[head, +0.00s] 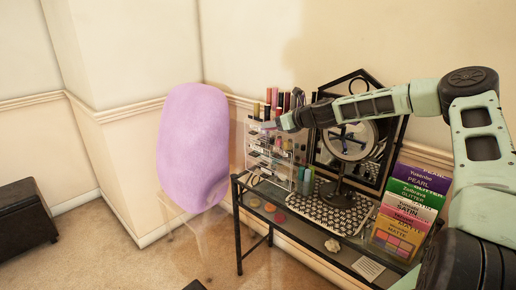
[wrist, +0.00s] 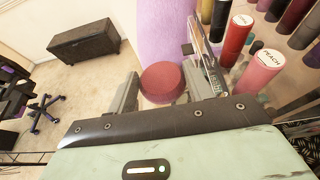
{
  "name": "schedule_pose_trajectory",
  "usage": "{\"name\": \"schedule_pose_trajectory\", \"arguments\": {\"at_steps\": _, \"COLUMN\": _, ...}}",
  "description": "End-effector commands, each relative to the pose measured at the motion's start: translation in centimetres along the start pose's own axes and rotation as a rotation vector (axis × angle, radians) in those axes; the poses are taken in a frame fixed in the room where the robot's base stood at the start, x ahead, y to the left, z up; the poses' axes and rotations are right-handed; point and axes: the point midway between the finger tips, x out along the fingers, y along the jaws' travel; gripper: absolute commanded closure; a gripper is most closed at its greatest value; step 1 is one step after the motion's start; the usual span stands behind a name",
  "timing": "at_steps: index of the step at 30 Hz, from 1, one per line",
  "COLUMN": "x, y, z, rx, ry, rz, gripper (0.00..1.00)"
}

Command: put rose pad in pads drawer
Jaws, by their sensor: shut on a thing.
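My gripper (wrist: 160,88) is shut on the rose pad (wrist: 162,80), a dull red round disc between its two fingers in the wrist view. In the head view my gripper (head: 276,125) is at the upper part of the clear drawer organizer (head: 283,178), just below the lipsticks on top. The pad is too small to make out there. The organizer has several stacked drawers with cosmetics in them. Which one is the pads drawer, and how far it is open, I cannot tell. In the wrist view a clear panel edge (wrist: 203,50) stands close beside the right finger.
Upright lipsticks (wrist: 236,40) stand close to the right of the gripper. The black table (head: 300,232) carries several round pads (head: 270,207), a round mirror (head: 346,138) and palette boxes (head: 409,205). A large fuzzy purple shape (head: 192,150) stands left of the organizer.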

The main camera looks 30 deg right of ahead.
Motion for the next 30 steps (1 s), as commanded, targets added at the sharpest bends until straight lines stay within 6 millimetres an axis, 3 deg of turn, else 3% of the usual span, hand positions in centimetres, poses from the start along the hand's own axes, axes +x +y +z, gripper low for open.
{"name": "schedule_pose_trajectory", "arguments": {"at_steps": 3, "x": 0.2, "y": 0.0, "z": -0.6, "rx": 0.002, "ry": 0.001, "rz": 0.002, "gripper": 0.70}}
{"name": "schedule_pose_trajectory", "arguments": {"at_steps": 9, "x": 1.5, "y": 0.0, "z": -3.7, "rx": 0.004, "ry": 0.001, "rz": 0.003, "gripper": 0.70}}
{"name": "schedule_pose_trajectory", "arguments": {"at_steps": 22, "x": 3.5, "y": -0.1, "z": -8.5, "rx": 0.002, "ry": 0.000, "rz": 0.000, "gripper": 0.70}}
{"name": "schedule_pose_trajectory", "arguments": {"at_steps": 30, "x": 3.7, "y": 0.0, "z": -9.2, "rx": -0.001, "ry": 0.000, "rz": 0.000, "gripper": 0.70}}
